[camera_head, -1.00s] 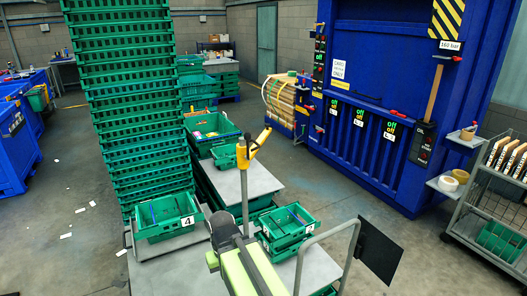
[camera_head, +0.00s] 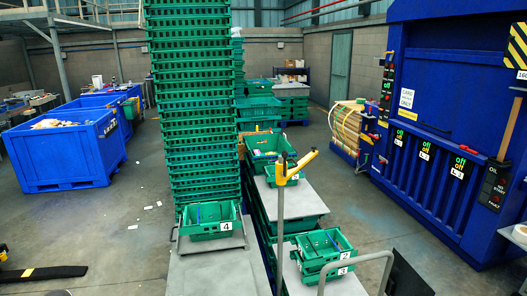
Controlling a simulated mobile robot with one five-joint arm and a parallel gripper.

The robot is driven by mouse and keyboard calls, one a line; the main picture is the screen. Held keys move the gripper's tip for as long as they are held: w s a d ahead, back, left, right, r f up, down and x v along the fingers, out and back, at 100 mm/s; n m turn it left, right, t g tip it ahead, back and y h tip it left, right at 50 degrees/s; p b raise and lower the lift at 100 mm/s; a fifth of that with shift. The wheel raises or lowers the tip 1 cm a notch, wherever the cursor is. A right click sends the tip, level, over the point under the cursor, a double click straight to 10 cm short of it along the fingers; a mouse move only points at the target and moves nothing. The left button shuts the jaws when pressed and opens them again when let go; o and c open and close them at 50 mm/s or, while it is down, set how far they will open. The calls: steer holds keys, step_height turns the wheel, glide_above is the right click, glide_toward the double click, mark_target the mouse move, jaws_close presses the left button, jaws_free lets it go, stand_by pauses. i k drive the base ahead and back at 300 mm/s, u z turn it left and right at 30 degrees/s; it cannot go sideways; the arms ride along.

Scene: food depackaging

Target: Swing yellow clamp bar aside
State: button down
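A yellow bar (camera_head: 296,164) sits at a slant across the top of an upright grey post (camera_head: 280,235), right of the tall stack of green crates. Its right end points up and to the right. I cannot tell whether it clamps anything. My gripper is not in view, so its place relative to the bar cannot be seen.
A tall green crate stack (camera_head: 195,110) stands left of the post. Crate 4 (camera_head: 210,230) sits low in front of it. Other green crates (camera_head: 322,250) and a curved grey rail (camera_head: 355,262) are on the right. A blue bin (camera_head: 60,155) stands left; open floor (camera_head: 120,225) lies between.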

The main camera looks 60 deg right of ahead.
mark_target(302, 163)
steer(key=u, duration=0.3)
steer(key=k, duration=1.5)
steer(key=z, duration=1.3)
steer(key=i, duration=0.55)
steer(key=u, duration=0.15)
